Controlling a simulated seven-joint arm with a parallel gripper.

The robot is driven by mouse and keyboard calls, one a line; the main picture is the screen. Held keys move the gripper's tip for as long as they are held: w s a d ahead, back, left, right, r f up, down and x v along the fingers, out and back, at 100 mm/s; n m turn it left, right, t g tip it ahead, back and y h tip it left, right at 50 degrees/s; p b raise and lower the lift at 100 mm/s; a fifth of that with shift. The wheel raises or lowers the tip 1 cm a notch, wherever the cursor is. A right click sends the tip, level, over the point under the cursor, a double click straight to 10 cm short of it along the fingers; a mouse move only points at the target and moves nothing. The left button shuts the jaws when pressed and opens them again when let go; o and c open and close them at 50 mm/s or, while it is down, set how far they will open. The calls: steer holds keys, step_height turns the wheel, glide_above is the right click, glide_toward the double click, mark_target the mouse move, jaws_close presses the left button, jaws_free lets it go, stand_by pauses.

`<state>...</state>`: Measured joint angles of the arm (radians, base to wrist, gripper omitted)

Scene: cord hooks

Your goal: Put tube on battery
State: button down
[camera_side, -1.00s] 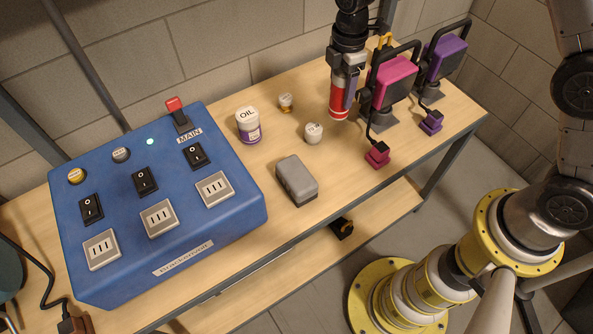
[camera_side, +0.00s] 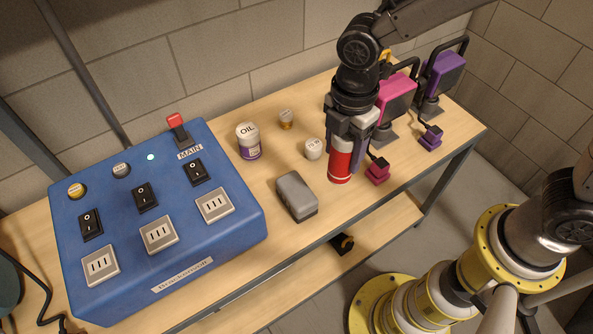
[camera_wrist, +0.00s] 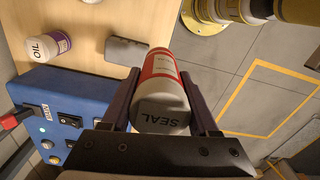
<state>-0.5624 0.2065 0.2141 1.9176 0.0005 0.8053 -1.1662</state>
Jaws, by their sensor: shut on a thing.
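A red tube (camera_side: 340,165) with a pale cap is upright in my gripper (camera_side: 350,140), near the table's front edge. In the wrist view the tube (camera_wrist: 160,68) shows its cap end, lettered SEAL, between the two fingers of my gripper (camera_wrist: 163,105). I cannot tell whether its lower end touches the table. A grey rounded block (camera_side: 297,196), perhaps the battery, lies flat to the left of the tube, apart from it. The block also shows in the wrist view (camera_wrist: 126,50), left of the tube.
A blue switch box (camera_side: 150,215) with sockets fills the table's left. Pink (camera_side: 397,95) and purple (camera_side: 441,75) corded devices stand right. Bare tabletop separates block and tube.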

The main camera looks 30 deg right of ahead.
steer(key=shift+w+a+f, duration=0.85)
steer(key=shift+w+f, duration=0.5)
steer(key=shift+f, duration=0.45)
steer(key=shift+w+a+f, duration=0.8)
steer(key=shift+w+f, duration=0.5)
steer(key=shift+f, duration=0.5)
steer(key=shift+w+a+f, duration=0.85)
steer(key=shift+w+f, duration=0.5)
steer(key=shift+f, duration=0.45)
steer(key=shift+f, duration=0.15)
steer(key=shift+c, duration=0.7)
jaws_free()
